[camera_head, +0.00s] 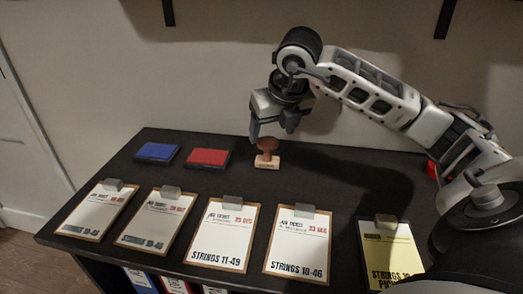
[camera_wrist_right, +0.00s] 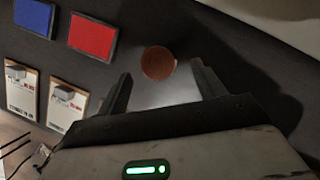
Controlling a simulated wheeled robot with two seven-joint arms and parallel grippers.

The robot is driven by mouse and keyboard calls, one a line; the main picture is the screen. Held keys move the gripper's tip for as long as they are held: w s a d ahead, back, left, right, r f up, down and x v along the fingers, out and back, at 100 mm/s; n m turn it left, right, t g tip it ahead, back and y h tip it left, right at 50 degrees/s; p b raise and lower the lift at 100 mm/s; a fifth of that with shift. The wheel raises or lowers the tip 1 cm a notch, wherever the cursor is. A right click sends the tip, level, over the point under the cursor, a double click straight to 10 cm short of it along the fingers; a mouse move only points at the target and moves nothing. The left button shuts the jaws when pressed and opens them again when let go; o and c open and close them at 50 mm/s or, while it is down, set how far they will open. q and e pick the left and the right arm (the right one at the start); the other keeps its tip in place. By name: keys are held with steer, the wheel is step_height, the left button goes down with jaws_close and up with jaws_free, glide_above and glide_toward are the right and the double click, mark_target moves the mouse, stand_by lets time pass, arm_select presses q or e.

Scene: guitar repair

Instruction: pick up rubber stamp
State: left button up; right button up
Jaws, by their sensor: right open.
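The rubber stamp (camera_head: 267,154) stands upright on the black table, with a reddish-brown handle and a light wooden base. In the right wrist view its round handle top (camera_wrist_right: 158,63) shows just beyond and between the fingertips. My right gripper (camera_head: 269,136) is open above the stamp, its fingers pointing down, and in the wrist view the gripper (camera_wrist_right: 160,82) has nothing between its fingers. Whether a finger touches the handle cannot be told. My left gripper is not in view.
A blue ink pad (camera_head: 157,152) and a red ink pad (camera_head: 207,158) lie left of the stamp. Several clipboards, one at front centre (camera_head: 222,234), line the front edge. A yellow-sheeted clipboard (camera_head: 392,252) lies at right. The table (camera_head: 330,175) is clear right of the stamp.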

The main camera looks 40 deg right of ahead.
mark_target(268, 141)
steer(key=x, duration=0.4)
steer(key=shift+a, duration=0.2)
steer(key=shift+w+d+f, duration=0.1)
steer(key=shift+w+f, duration=0.1)
steer(key=shift+f, duration=0.25)
steer(key=c, duration=1)
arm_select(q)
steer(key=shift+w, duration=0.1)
arm_select(e)
steer(key=shift+c, duration=0.2)
steer(key=shift+r, duration=0.15)
